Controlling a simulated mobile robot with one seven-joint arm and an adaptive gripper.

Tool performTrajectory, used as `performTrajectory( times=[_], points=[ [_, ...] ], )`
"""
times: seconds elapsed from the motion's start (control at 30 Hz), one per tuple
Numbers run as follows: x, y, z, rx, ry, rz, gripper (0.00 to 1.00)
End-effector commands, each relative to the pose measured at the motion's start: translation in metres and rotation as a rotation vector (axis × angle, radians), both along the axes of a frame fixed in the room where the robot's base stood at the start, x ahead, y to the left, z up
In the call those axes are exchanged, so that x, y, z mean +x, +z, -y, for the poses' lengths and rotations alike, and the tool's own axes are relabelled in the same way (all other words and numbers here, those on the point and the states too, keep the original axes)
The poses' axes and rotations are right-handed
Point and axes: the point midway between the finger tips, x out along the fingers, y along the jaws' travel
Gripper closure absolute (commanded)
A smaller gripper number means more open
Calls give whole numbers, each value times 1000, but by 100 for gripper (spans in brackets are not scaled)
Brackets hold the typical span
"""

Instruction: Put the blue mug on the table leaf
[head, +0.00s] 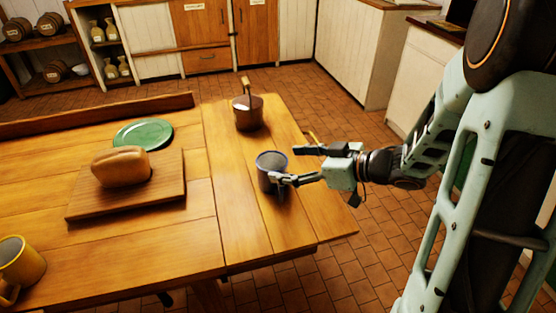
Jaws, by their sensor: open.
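The blue mug (268,181), grey-bodied with a blue rim, stands upright on the table leaf (232,215), the narrow section at the table's right end. My gripper (284,165) comes in from the right with its two fingers spread open. The near finger reaches the mug's right side and overlaps it in the picture; I cannot tell whether it touches. The far finger ends to the right of the rim, behind the near one. The mug's lower right side is partly hidden by the near finger.
A copper pot (248,119) stands behind the mug on the leaf. On the main table are a green plate (143,133), a bread loaf (121,168) on a wooden board (160,198), and a yellow mug (22,262). The leaf's front part is clear.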

Motion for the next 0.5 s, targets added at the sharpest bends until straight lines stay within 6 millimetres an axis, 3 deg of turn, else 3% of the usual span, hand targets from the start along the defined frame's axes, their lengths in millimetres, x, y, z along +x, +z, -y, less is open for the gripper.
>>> performTrajectory(
  times=[0.23, 0.5],
  points=[
    [-25, 23, 42, 0, -3, 0, 26],
    [-38, 31, 60, 1, 1, -1, 26]
  ],
)
